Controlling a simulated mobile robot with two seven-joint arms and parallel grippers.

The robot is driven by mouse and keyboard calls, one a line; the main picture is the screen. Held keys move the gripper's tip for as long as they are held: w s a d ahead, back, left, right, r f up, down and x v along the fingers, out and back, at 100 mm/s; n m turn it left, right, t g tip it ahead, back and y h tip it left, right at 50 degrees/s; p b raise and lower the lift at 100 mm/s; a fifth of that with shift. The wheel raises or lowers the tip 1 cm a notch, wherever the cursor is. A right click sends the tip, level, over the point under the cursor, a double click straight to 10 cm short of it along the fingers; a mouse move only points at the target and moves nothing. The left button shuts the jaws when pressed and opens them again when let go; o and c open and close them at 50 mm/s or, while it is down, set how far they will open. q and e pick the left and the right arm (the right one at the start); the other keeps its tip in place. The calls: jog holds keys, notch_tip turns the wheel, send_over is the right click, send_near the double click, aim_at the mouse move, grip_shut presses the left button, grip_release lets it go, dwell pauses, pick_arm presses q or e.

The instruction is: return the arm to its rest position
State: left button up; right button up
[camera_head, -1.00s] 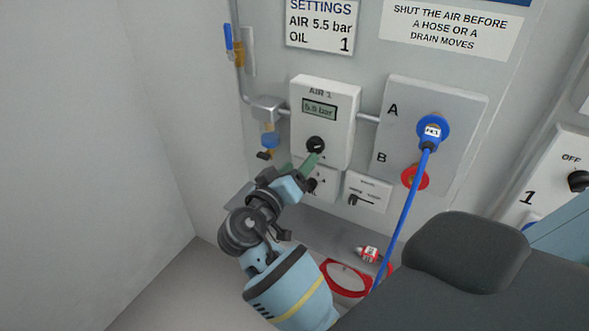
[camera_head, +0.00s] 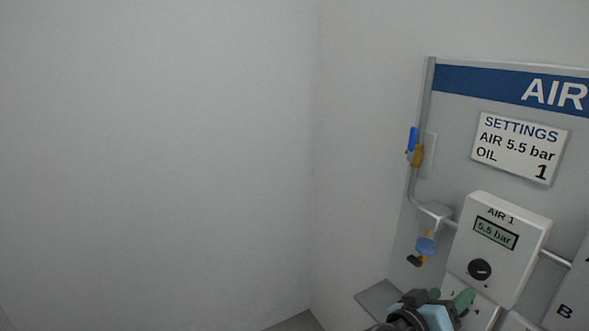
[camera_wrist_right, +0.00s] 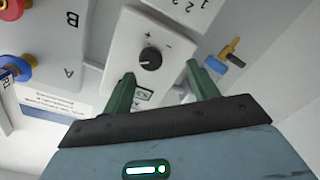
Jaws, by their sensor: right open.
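My right gripper (camera_head: 450,296) shows at the bottom edge of the head view, its green fingers just below the black knob (camera_head: 480,269) of the white AIR 1 unit (camera_head: 505,235). The unit's display (camera_head: 495,233) reads 5.5 bar. In the right wrist view, the gripper (camera_wrist_right: 160,75) is open and empty, with its fingers apart. The knob (camera_wrist_right: 150,60) shows between and beyond the fingers, apart from them. Most of my right arm is below the head view. My left gripper is not in view.
A blue-handled valve (camera_head: 413,140) and a pipe run left of the unit. A settings sign (camera_head: 520,147) hangs above it. A grey ledge (camera_head: 378,298) juts out at lower left. Bare wall fills the left.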

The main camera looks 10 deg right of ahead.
jog(key=s+a+f+n+t+y+p, duration=0.15)
jog(key=s+f+y, duration=0.25)
jog(key=f, duration=0.4)
jog(key=s+a+f+n+y, duration=0.3)
jog(key=s+f, duration=0.1)
jog(key=f, duration=0.3)
jog(key=s+a+f+n+t+y+p, duration=0.1)
jog(key=s+a+f+n+y, duration=0.2)
jog(key=f, duration=0.5)
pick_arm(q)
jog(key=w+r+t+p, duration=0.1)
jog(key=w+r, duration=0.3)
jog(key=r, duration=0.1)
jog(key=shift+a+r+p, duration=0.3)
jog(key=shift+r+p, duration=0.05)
pick_arm(e)
jog(key=s+a+f+y, duration=0.1)
jog(key=s+a+y, duration=0.1)
jog(key=s, duration=0.5)
jog(key=s+a+f+g+y, duration=0.1)
jog(key=s+f+y, duration=0.1)
jog(key=s, duration=0.5)
jog(key=s+a+f+y, duration=0.1)
jog(key=s+a+y, duration=0.1)
jog(key=s, duration=0.5)
jog(key=shift+a+f+m+y, duration=0.3)
jog(key=shift+m+y, duration=0.15)
jog(key=shift+y, duration=0.45)
jog(key=shift+g, duration=0.25)
